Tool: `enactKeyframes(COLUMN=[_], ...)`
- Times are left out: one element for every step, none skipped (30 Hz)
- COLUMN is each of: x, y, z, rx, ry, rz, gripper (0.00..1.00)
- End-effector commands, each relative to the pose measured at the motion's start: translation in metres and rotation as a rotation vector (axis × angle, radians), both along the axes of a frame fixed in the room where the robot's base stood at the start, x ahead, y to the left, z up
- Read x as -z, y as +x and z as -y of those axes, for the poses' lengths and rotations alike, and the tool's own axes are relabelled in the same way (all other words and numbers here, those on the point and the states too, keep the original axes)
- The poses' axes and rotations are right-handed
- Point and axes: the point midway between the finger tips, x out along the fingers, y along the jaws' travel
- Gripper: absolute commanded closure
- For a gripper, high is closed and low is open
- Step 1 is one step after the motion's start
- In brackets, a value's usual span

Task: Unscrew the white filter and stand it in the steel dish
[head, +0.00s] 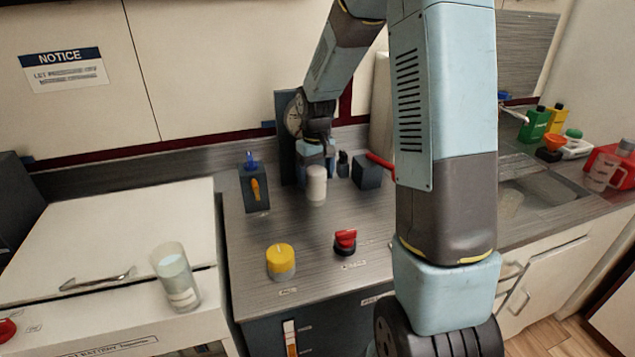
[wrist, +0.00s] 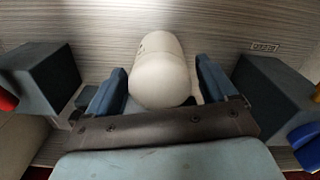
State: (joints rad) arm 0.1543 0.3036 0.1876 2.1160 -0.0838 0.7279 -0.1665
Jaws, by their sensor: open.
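The white filter (head: 316,187) is a rounded white cylinder over the grey counter, just below my gripper (head: 317,158) in the head view. In the wrist view, the filter (wrist: 160,72) lies between the two blue fingers of my gripper (wrist: 161,68). The fingers are spread, with a narrow gap on each side of the filter. The filter's mount is hidden. I cannot make out a steel dish in either view.
A dark box with an orange lever (head: 255,188) stands left of the filter, and a dark box with a red handle (head: 368,172) stands right. A yellow knob (head: 281,262) and a red knob (head: 345,242) are nearer. A glass (head: 175,277) stands at left.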

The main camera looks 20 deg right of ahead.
Motion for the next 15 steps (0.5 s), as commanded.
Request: enactKeyframes(x=[0.0001,0.0001,0.0001,0.0001,0.0001,0.0001,0.0001,0.0001,0.0001,0.0001,0.0001,0.0001,0.0001,0.0001,0.0001], y=[-0.0001,-0.0001,-0.0002,-0.0002,-0.0002,-0.0002,-0.0002,-0.0002,-0.0003,-0.0002,-0.0002,-0.0002,-0.0002,-0.0003,-0.0003], z=[-0.0003,-0.0005,-0.0006,-0.0005,-0.0004,-0.0007,-0.0007,-0.0006,-0.0007,-0.0008,-0.0008,-0.0008,-0.0008,-0.0007,-0.0007], rx=[0.012,0.027,0.057,0.085,0.117,0.162,0.195,0.229,0.275,0.308,0.342,0.386,0.420,0.453,0.497], ry=[0.000,0.000,0.000,0.000,-0.001,-0.001,-0.001,-0.001,0.000,0.000,0.000,0.000,0.000,-0.001,-0.001], rz=[0.000,0.000,-0.001,-0.001,0.000,0.000,-0.001,0.000,0.000,0.000,0.000,0.000,0.000,0.000,0.000], gripper=[0.15,0.15,0.15,0.15,0.15,0.15,0.15,0.15,0.15,0.15,0.15,0.15,0.15,0.15,0.15])
